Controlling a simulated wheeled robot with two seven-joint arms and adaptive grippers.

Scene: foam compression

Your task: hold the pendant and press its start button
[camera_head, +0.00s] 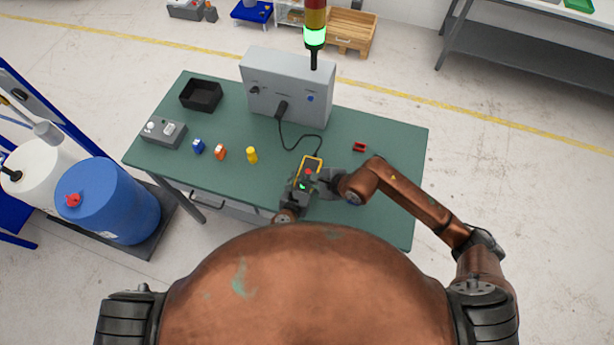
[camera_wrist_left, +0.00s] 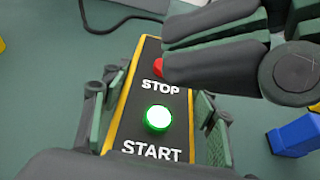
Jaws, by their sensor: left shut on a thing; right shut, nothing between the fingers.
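The pendant (camera_head: 312,163) has a black face in a yellow frame and a cable running to the grey control box (camera_head: 288,86). My left gripper (camera_head: 297,194) is shut on it, with fingers along both sides in the left wrist view. There the green START button (camera_wrist_left: 158,118) is lit and uncovered. The red STOP button (camera_wrist_left: 160,69) is partly hidden by my right gripper (camera_head: 325,183). The right gripper is shut and empty, and reaches in over the pendant's upper right. I cannot tell whether it touches the pendant.
The signal tower (camera_head: 315,37) glows green. On the green table (camera_head: 225,110) are a black bin (camera_head: 201,95), a grey switch box (camera_head: 164,133), small blue (camera_head: 198,146), orange (camera_head: 220,151) and yellow (camera_head: 252,155) pieces, and a red piece (camera_head: 360,147). A blue block (camera_wrist_left: 296,134) shows in the left wrist view.

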